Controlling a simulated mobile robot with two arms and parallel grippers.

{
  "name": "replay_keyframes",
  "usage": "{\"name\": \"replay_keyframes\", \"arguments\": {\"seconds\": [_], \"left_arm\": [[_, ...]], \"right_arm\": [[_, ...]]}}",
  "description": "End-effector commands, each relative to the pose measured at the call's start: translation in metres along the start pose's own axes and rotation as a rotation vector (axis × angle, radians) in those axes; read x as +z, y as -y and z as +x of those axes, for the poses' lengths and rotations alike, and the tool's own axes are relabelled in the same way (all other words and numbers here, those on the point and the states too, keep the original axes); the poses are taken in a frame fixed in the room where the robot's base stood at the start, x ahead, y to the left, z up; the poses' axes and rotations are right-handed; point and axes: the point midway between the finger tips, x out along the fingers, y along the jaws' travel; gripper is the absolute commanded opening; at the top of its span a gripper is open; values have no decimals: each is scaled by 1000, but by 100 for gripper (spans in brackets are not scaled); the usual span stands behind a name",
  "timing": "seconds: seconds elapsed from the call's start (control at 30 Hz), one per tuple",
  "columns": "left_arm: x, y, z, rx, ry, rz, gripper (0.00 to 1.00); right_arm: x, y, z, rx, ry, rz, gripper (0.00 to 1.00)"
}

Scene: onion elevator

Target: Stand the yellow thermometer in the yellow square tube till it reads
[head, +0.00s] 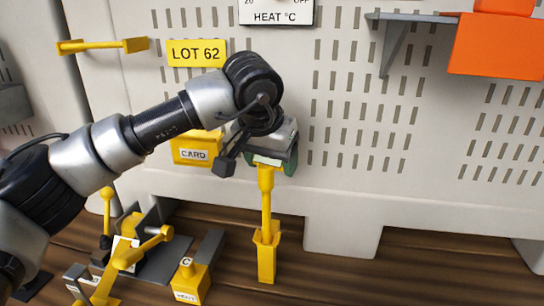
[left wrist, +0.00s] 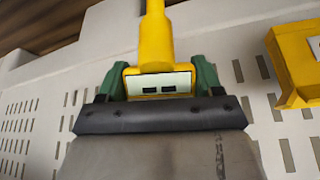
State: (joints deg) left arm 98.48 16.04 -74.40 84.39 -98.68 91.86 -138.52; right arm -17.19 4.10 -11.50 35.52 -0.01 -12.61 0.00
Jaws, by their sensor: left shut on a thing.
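My left gripper (head: 273,163) is shut on the head of the yellow thermometer (head: 266,190) and holds it upright, stem down. In the left wrist view the green fingers grip both sides of the thermometer's head (left wrist: 154,54); its pale display shows two dark dashes and no number. The yellow square tube (head: 267,262) stands upright directly below. The stem's lower end meets the tube's flared mouth and appears to be inside it; how deep is hidden. My right gripper is not in view.
A perforated pale wall stands behind, with a LOT 62 sign (head: 196,53) and a yellow CARD box (head: 197,149). Yellow and grey levers and blocks (head: 128,252) crowd the lower left. An orange box (head: 497,46) is at upper right. The wooden floor right of the tube is clear.

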Motion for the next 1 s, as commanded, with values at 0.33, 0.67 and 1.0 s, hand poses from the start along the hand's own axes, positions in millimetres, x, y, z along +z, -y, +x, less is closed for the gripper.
{"name": "replay_keyframes", "arguments": {"seconds": [0.33,0.67,1.0], "left_arm": [[7,0,18,0,0,0,27],[14,0,33,0,0,0,27],[20,0,49,0,0,0,27]], "right_arm": [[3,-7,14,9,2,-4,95],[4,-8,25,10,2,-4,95],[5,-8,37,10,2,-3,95]]}}
